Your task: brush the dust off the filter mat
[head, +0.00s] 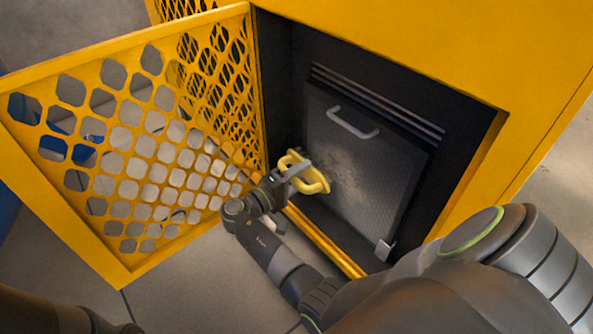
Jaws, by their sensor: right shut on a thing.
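The filter mat (378,190) is a grey ribbed panel with a light handle near its top, set upright inside the dark opening of the yellow cabinet. A paler dusty patch (345,175) shows on its left middle part. My right gripper (294,174) is shut on a yellow brush (317,186) with a loop handle. The brush is at the left edge of the mat, close to its face; I cannot tell whether it touches. Its bristles are hidden. My left gripper is not in view.
A yellow perforated door (125,130) stands open on the left of the opening. The yellow frame (470,170) borders the opening on the right. A small light clip (384,250) sits at the mat's lower right corner. Grey floor tiles lie below.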

